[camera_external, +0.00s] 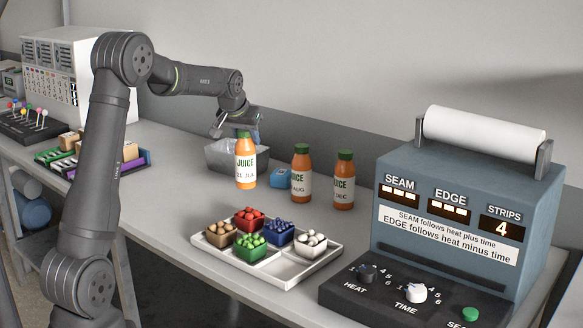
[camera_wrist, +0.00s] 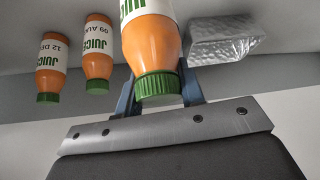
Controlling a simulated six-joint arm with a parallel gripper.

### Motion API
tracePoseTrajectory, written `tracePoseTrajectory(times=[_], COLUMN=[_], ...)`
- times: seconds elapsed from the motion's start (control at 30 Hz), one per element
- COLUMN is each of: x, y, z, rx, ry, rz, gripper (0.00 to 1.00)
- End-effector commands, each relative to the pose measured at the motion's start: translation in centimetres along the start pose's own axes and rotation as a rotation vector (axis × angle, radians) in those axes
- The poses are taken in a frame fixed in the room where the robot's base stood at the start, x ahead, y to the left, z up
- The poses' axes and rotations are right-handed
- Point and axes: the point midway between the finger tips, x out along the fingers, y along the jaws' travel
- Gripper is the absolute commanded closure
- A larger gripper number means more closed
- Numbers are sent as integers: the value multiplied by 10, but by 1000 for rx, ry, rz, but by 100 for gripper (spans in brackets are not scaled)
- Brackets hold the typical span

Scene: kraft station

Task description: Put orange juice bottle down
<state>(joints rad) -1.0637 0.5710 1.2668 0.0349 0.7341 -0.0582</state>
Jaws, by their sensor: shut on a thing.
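An orange juice bottle (camera_external: 245,168) with a green cap hangs upright from my gripper (camera_external: 240,130). My gripper is shut on its upper part. The label reads JUICE and a date ending in JUL. In the wrist view the held bottle (camera_wrist: 152,45) is between the two blue fingers (camera_wrist: 160,95). Whether its base touches the table is hard to tell. Two more juice bottles stand upright to its right, one marked AUG (camera_external: 301,178) and one marked DEC (camera_external: 344,182). They also show at the left of the wrist view, as the AUG bottle (camera_wrist: 98,55) and the DEC bottle (camera_wrist: 50,68).
A silver foil-like container (camera_external: 222,155) stands just behind the held bottle. A blue object (camera_external: 280,179) sits beside it. In front is a white tray (camera_external: 290,280) with several small filled boxes. A sealing machine (camera_external: 470,210) stands at right. Bare table lies left of the tray.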

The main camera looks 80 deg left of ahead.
Motion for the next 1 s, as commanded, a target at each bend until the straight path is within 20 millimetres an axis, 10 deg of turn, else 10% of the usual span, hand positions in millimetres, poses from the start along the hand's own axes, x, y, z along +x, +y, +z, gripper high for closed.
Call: tracePoseTrajectory(times=[0.97, 1.0], x=[57, 57], y=[-21, -21], z=[20, 20], rx=[1, 1], ry=[2, 1], rz=[1, 1], gripper=[100, 57])
